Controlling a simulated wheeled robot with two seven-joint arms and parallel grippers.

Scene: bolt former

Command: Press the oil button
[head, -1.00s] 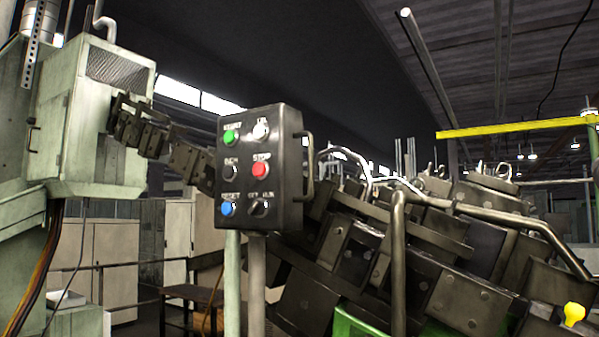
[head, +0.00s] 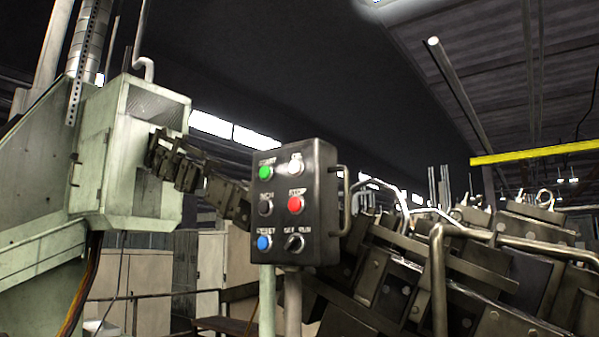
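A dark control box (head: 325,215) stands on two pale posts near the middle of the head view. Its face has a green button (head: 265,172) at top left and a white button (head: 296,163) at top right, whose label is too small to read surely but may say oil. Below are a black button (head: 265,207), a red button (head: 296,205), a blue button (head: 264,242) and a black selector switch (head: 294,243). Neither of my grippers shows in this view, and nothing touches the box.
A metal handle (head: 346,200) sticks out from the box's right side. A pale green machine cabinet (head: 115,160) stands at left. A large dark machine with rails and blocks (head: 490,265) fills the right. A yellow beam (head: 535,153) hangs at upper right.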

